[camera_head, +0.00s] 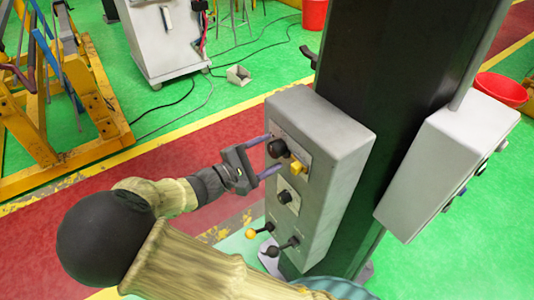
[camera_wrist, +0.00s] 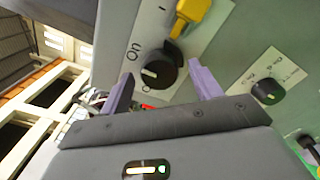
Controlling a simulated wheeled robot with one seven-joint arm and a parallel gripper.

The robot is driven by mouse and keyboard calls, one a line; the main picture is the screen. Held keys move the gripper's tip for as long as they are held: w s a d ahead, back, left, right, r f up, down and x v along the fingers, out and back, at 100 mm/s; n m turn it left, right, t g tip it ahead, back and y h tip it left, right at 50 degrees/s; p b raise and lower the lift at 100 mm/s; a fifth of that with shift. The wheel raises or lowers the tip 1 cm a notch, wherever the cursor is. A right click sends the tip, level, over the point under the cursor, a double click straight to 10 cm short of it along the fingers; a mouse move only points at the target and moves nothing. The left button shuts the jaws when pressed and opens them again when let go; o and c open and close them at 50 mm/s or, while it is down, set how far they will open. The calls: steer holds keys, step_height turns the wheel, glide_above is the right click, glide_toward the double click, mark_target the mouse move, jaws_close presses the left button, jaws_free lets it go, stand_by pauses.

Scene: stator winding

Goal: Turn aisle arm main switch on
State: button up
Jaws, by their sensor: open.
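The grey control box (camera_head: 340,150) is mounted on a dark column. Its main switch is a black rotary knob (camera_head: 278,148), with a yellow tab (camera_head: 298,166) beside it. In the wrist view the knob (camera_wrist: 162,72) sits on a white plate with "On" printed to its left, and the yellow tab (camera_wrist: 192,18) is above it. A pale mark shows on the knob's left side; I cannot tell its exact setting. My gripper (camera_head: 274,155) is open in front of the panel. Its two purple fingers (camera_wrist: 161,72) stand on either side of the knob, with a gap each side; contact is not visible.
A second black knob (camera_head: 285,197) is lower on the panel, also in the wrist view (camera_wrist: 266,91). Below are a yellow-tipped lever (camera_head: 252,233) and a black lever (camera_head: 273,250). Another grey box (camera_head: 440,165) is right of the column. A yellow frame (camera_head: 95,90) stands left.

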steer(key=b+v, duration=0.4)
steer(key=v, duration=1.3)
steer(key=shift+s+a, duration=0.1)
